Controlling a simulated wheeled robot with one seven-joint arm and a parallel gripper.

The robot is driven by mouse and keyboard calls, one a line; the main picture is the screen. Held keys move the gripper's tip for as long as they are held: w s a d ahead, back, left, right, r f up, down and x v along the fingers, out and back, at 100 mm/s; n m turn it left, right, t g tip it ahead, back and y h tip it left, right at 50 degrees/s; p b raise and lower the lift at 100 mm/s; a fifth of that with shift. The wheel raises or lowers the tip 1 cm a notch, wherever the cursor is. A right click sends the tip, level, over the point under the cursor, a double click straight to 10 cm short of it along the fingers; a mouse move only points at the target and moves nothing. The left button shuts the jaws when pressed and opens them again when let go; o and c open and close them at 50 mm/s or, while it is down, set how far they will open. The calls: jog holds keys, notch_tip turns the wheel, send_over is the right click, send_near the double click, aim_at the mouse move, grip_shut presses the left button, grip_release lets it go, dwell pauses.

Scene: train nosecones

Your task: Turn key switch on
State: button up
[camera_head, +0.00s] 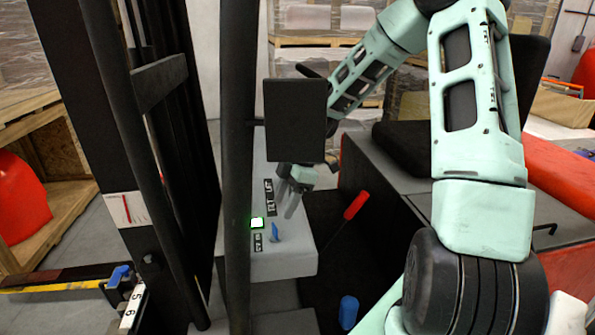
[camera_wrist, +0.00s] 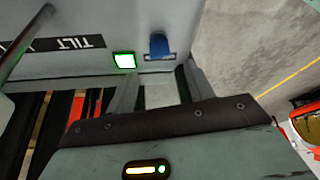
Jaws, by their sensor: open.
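A small blue upright piece (camera_head: 274,231), which looks like the key of the key switch, stands on a grey control panel (camera_head: 283,265). It also shows at the top of the wrist view (camera_wrist: 159,46), set in a small dark slot. A green-lit square (camera_head: 257,222) sits beside it; it is left of the blue piece in the wrist view (camera_wrist: 124,60). My gripper (camera_head: 287,200) is open and empty above the panel, behind the blue piece in the head view. In the wrist view the blue piece lies beyond my fingertips (camera_wrist: 157,80), roughly in line with the gap, not visibly touched.
Labels reading TILT (camera_wrist: 55,44) and LIFT mark the panel. A dark upright post (camera_head: 238,150) stands close on the left. A red-handled lever (camera_head: 355,205) and a blue knob (camera_head: 348,310) are to the right. A dark seat (camera_head: 410,145) is behind my arm.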

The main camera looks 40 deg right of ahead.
jog(key=v, duration=0.9)
jog(key=shift+r, duration=0.3)
jog(key=shift+s+d, duration=0.1)
jog(key=shift+d, duration=0.05)
